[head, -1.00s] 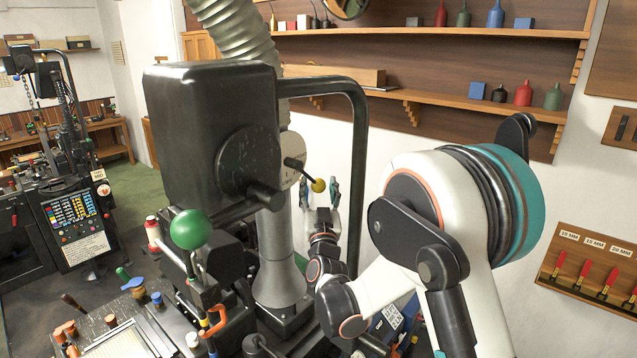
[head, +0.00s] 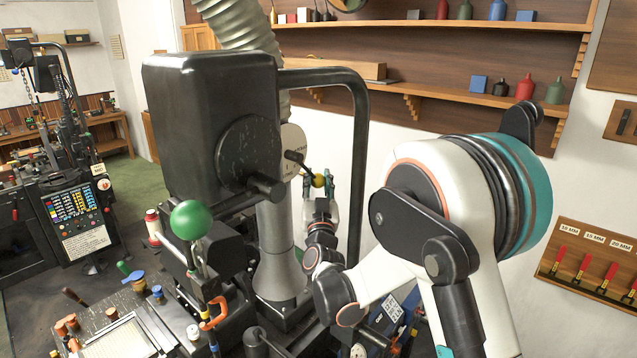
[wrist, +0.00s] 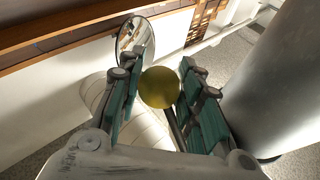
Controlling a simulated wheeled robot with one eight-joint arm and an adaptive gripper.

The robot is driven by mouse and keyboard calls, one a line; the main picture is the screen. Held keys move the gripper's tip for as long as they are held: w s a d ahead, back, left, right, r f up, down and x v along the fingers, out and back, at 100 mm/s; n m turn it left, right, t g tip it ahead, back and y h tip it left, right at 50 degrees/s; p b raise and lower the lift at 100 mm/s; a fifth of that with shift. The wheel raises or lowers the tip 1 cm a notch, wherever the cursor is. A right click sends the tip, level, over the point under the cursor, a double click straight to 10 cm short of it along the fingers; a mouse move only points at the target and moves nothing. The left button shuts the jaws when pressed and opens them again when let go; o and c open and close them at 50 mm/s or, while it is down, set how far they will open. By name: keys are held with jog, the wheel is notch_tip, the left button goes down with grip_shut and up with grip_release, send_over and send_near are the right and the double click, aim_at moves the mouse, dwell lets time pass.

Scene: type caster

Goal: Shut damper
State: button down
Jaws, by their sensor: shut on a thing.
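The damper handle is a short dark rod (head: 298,160) ending in a yellow ball knob (head: 318,180). It comes off a pale round plate (head: 292,143) with markings too small to read, below the ribbed duct (head: 240,28). My gripper (head: 319,188) is at the knob, its fingers on either side of it. In the wrist view the yellow knob (wrist: 159,88) sits between the two teal-padded fingers, near their tips. My gripper is shut on it.
The dark machine head (head: 210,120) stands left of the plate, with a green ball lever (head: 191,221) in front. A bent black pipe (head: 358,170) runs down right of the knob, close to my gripper. A grey column (head: 278,240) stands below. Wall shelves (head: 430,98) are behind.

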jog(key=shift+s+a+f+m+g+h+b, duration=0.25)
jog(key=shift+s+a+f+m+g+b, duration=0.35)
jog(key=shift+s+m+g, duration=0.2)
jog(key=shift+s+a+f+m+g+h+b, duration=0.25)
jog(key=shift+s+a+f+m+g+b, duration=0.35)
jog(key=shift+s+m+g, duration=0.15)
jog(key=c, duration=1.1)
grip_release()
jog(key=shift+s, duration=0.2)
jog(key=s, duration=0.7)
jog(key=shift+s+d+f, duration=0.2)
jog(key=shift+s+f, duration=0.15)
